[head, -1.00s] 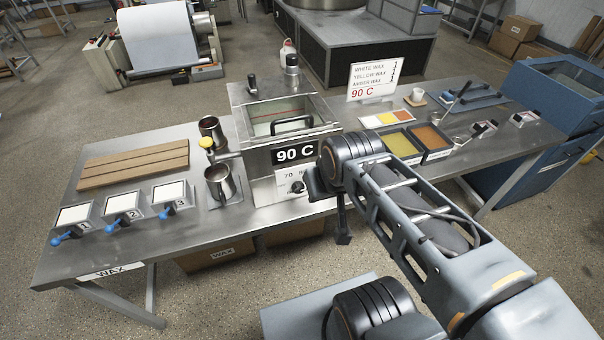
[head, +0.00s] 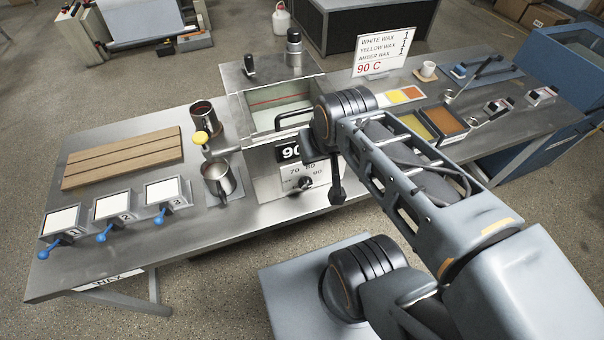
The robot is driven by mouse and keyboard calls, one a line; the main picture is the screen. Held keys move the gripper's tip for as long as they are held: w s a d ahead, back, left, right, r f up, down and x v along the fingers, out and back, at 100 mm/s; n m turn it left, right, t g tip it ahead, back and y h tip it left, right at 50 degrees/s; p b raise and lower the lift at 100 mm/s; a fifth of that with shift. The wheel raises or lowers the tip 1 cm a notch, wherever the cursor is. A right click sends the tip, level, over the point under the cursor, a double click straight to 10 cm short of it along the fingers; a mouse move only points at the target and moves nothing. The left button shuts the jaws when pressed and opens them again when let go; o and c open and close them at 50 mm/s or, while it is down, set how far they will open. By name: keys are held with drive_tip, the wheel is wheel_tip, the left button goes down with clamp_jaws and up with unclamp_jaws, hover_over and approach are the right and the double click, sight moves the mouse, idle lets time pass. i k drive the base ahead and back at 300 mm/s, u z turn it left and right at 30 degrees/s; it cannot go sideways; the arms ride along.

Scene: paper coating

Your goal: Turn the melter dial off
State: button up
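The melter (head: 280,110) is a steel tank with a front lid handle and a black display partly covered by my arm, showing "90". Its dial (head: 306,183) is a black knob on a pale front plate marked with 70, 80 and 90, below the display. Which mark the knob points to is too small to tell. My gripper (head: 337,194) is a dark shape hanging from the wrist just right of the dial, seemingly apart from it. Its fingers are too small and dark to tell open from shut.
Amber and yellow trays (head: 437,122) and a "90 C" sign (head: 385,52) are to the right. A wooden board (head: 122,158) lies at left.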

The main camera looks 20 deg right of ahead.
sight(305, 182)
drive_tip(key=z, duration=1.35)
drive_tip(key=k, duration=0.95)
drive_tip(key=u, duration=1.15)
